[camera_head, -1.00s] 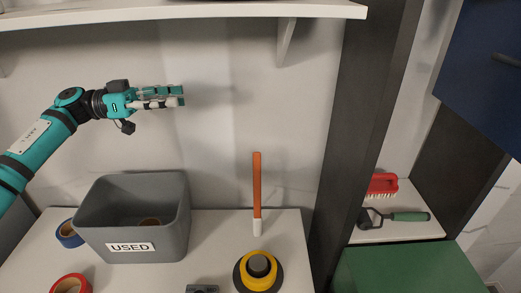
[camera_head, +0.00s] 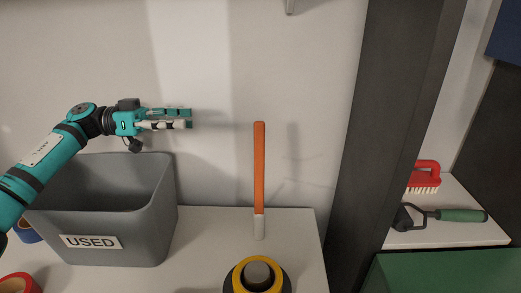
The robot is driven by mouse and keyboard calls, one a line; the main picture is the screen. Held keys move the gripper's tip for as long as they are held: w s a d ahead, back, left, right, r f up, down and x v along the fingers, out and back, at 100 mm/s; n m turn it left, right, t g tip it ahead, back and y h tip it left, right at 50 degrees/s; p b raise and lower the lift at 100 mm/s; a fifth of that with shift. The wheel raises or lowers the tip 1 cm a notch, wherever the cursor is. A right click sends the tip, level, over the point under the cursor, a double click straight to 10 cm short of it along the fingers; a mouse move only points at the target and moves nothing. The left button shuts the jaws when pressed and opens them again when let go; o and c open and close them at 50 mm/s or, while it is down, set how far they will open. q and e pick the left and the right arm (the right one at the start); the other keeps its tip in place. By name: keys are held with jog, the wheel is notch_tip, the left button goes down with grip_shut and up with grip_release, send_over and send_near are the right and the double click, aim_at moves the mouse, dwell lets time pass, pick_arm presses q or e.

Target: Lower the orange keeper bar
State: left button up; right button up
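The orange keeper bar (camera_head: 259,165) stands upright in the middle of the camera_head view, against the pale back wall. Its lower end is a whitish grip (camera_head: 259,227) just above the bench top. My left gripper (camera_head: 190,118) is in the air to the left of the bar, above the grey bin, with its fingers pointing right toward the bar's upper part. A clear gap separates them in the picture. The fingers show side-on, so I cannot tell how far apart they are. My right gripper is out of view.
A grey bin labelled USED (camera_head: 145,225) stands on the white bench (camera_head: 205,240). A yellow and black round knob (camera_head: 258,275) is in front of the bar. A dark post (camera_head: 395,130) rises at right. Beyond it lie a red brush (camera_head: 425,177) and a green-handled tool (camera_head: 460,215).

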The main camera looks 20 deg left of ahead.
aim_at(259, 125)
pick_arm(q)
jog(key=shift+f+p+x, duration=0.15)
jog(key=shift+p+x, duration=0.45)
jog(key=shift+x, duration=2.3)
jog(key=shift+f+p+x, duration=0.15)
jog(key=shift+p+x, duration=0.5)
jog(key=shift+x, duration=2.25)
jog(key=shift+f+p+x, duration=0.15)
jog(key=shift+p+x, duration=0.45)
jog(key=shift+x, duration=2.3)
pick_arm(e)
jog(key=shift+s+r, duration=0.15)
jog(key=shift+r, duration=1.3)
pick_arm(q)
jog(key=shift+c, duration=0.4)
grip_shut()
